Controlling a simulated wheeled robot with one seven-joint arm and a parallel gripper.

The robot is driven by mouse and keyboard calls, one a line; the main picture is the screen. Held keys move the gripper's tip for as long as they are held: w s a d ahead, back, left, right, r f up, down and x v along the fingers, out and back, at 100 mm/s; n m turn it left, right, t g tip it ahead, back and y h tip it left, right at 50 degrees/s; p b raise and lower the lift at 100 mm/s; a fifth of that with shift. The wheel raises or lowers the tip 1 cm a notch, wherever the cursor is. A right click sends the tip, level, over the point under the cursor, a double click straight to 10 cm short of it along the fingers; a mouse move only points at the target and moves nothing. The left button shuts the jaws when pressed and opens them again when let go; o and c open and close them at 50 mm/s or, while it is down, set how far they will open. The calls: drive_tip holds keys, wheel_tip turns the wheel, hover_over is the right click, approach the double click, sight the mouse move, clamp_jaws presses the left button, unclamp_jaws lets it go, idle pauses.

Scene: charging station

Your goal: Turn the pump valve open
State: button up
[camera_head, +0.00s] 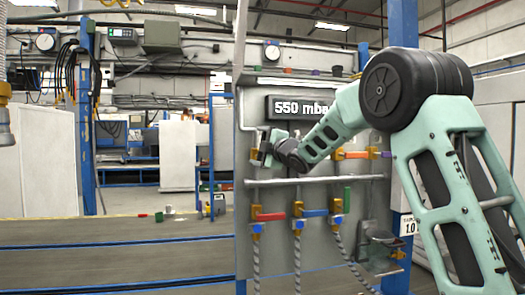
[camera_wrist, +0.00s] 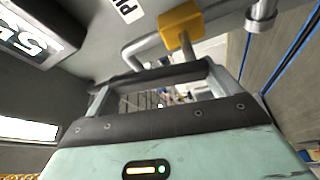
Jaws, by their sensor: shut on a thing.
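The pump valve has a yellow body (camera_wrist: 182,24) at the top of the wrist view, near a white label (camera_wrist: 128,8) with letters that seem to read "PU". A dark bar, which looks like its handle (camera_wrist: 150,77), spans between the fingers of my gripper (camera_wrist: 158,92). In the head view my gripper (camera_head: 264,152) is at the panel's upper left, in front of a yellow valve part (camera_head: 281,134). It is shut on the handle, whose color and exact angle are mostly hidden there.
A display (camera_head: 299,107) reading "550 mba", partly cut off by my arm, sits above. Below are valves with red (camera_head: 269,217), blue (camera_head: 315,213) and green (camera_head: 347,199) handles and hanging hoses. A horizontal pipe (camera_head: 310,181) crosses the panel.

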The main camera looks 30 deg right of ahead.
drive_tip(key=shift+w+a+f+n+g, duration=0.1)
drive_tip(key=shift+a+n+g, duration=0.1)
drive_tip(key=shift+n, duration=0.4)
drive_tip(key=shift+w+a+n+g, duration=0.1)
drive_tip(key=shift+a+n+g, duration=0.1)
drive_tip(key=shift+n, duration=0.4)
drive_tip(key=o, duration=1.1)
drive_tip(key=shift+a, duration=0.1)
drive_tip(key=shift+o, duration=0.2)
drive_tip(key=s+d+b, duration=0.2)
drive_tip(key=s, duration=1.5)
drive_tip(key=shift+s, duration=0.2)
drive_tip(key=s+a+f+m+g+p, duration=0.35)
drive_tip(key=a+f, duration=0.35)
drive_tip(key=a, duration=0.3)
drive_tip(key=s+a+f+m+g+p, duration=0.25)
drive_tip(key=a+f+m+g, duration=0.2)
drive_tip(key=a+f, duration=0.4)
drive_tip(key=s+a+f+m+g+p, duration=0.1)
drive_tip(key=s+a+f+g, duration=0.3)
drive_tip(key=s, duration=1)
drive_tip(key=s+a+f+m+g+h+p, duration=0.1)
drive_tip(key=s+a+g, duration=0.5)
drive_tip(key=s, duration=0.7)
wheel_tip(320, 180, down, 3)
drive_tip(key=shift+s+f+m+p, duration=0.1)
drive_tip(key=shift+s+m+p, duration=0.3)
drive_tip(key=shift+m+p, duration=0.55)
